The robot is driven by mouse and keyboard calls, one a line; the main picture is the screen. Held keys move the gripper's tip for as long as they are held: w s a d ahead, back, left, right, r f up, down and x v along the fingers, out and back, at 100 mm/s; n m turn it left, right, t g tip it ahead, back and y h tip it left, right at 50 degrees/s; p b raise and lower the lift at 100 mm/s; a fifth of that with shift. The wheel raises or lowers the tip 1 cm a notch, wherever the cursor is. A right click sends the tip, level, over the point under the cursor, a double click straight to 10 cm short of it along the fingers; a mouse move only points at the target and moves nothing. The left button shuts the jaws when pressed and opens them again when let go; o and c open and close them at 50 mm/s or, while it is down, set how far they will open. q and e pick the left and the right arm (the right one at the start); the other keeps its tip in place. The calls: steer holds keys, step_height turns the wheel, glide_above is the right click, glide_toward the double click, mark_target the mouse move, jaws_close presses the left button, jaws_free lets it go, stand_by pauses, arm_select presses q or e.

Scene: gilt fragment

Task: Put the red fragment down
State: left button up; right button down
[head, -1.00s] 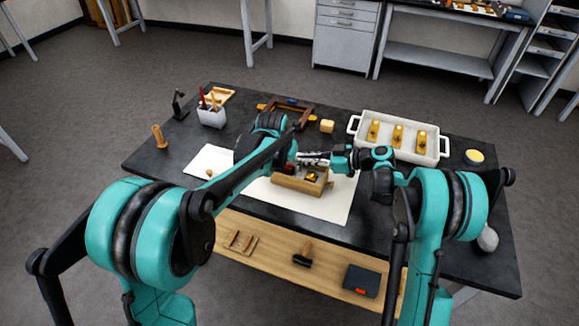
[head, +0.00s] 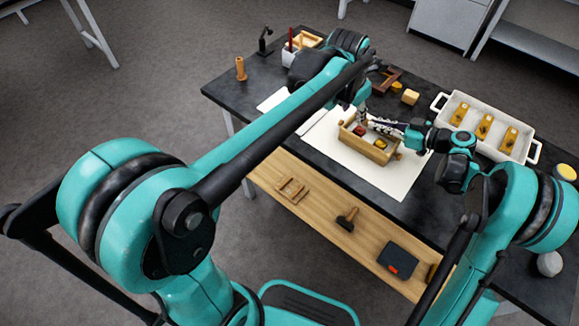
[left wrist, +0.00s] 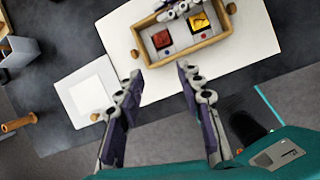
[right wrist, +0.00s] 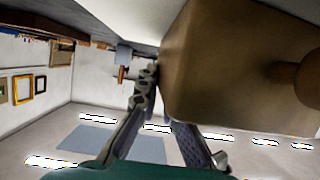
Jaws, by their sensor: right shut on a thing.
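The red fragment (left wrist: 161,39) lies in one section of a wooden tray (left wrist: 185,52), beside a gold fragment (left wrist: 199,22). In the head view the red fragment (head: 359,130) sits in the tray's left part. My left gripper (left wrist: 160,70) is open and empty, near the tray's front side and apart from the red fragment. My right gripper (right wrist: 180,125) is shut on the tray's wall at the far side. The tray's wooden side and a knob fill much of the right wrist view.
The tray is over a white sheet (head: 400,187) on the dark table (head: 320,160). A white bin (head: 533,152) with several gold pieces stands at the right. A white square (left wrist: 92,95) lies left of the tray. A pen cup (head: 290,55) stands at the back left.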

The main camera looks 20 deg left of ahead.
steer(key=shift+d+f, duration=0.1)
arm_select(q)
steer(key=s+a+f+m+t, duration=0.1)
steer(key=s+a+f+m, duration=0.1)
steer(key=s+m, duration=0.5)
steer(key=s+a+f+m+y, duration=0.1)
steer(key=s+a+m, duration=0.4)
steer(key=m, duration=0.8)
steer(key=s+a+f+m+t, duration=0.1)
steer(key=s+a+f+m, duration=0.2)
steer(key=s+m, duration=0.6)
steer(key=shift+s+a+f+m+t, duration=0.3)
steer(key=shift+s+a+f+m, duration=0.15)
steer(key=shift+s, duration=0.4)
arm_select(e)
steer(key=c, duration=1.6)
jaws_free()
steer(key=shift+w, duration=0.1)
arm_select(q)
steer(key=shift+w, duration=0.1)
